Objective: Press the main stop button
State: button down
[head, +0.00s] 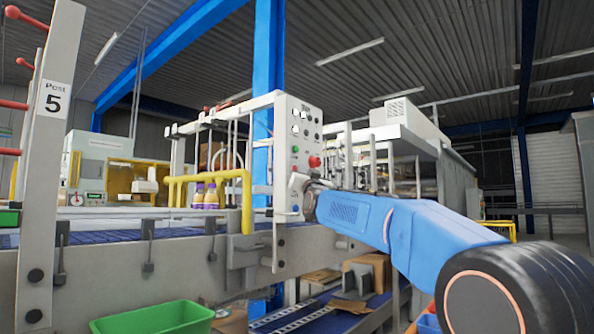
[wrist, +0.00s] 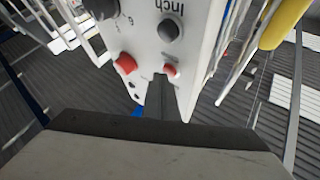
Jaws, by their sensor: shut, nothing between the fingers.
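The white control panel (head: 299,118) stands upright in the middle of the head view, with a green button (head: 295,149) and a large red button (head: 314,161). In the wrist view the panel shows upside down, with the large red button (wrist: 125,64) and a smaller red button (wrist: 171,70). No legible label tells which is the main stop. My gripper (wrist: 162,80) is shut and empty, its tips close to the panel beside the small red button. I cannot tell whether they touch it. In the head view my arm hides part of the panel's lower right.
A dark knob (wrist: 169,29) sits near the word "Inch" on the panel. A yellow rail (head: 246,200) and bottles (head: 211,196) on the conveyor are left of the panel. A green bin (head: 155,318) stands below.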

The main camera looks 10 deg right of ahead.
jog(key=shift+w+a, duration=0.1)
dwell(0.6)
jog(key=shift+s+d, duration=0.6)
jog(key=shift+s, duration=0.1)
jog(key=s+d, duration=0.1)
jog(key=s, duration=0.1)
jog(key=s+d, duration=0.2)
jog(key=shift+d, duration=0.1)
dwell(0.3)
dwell(0.7)
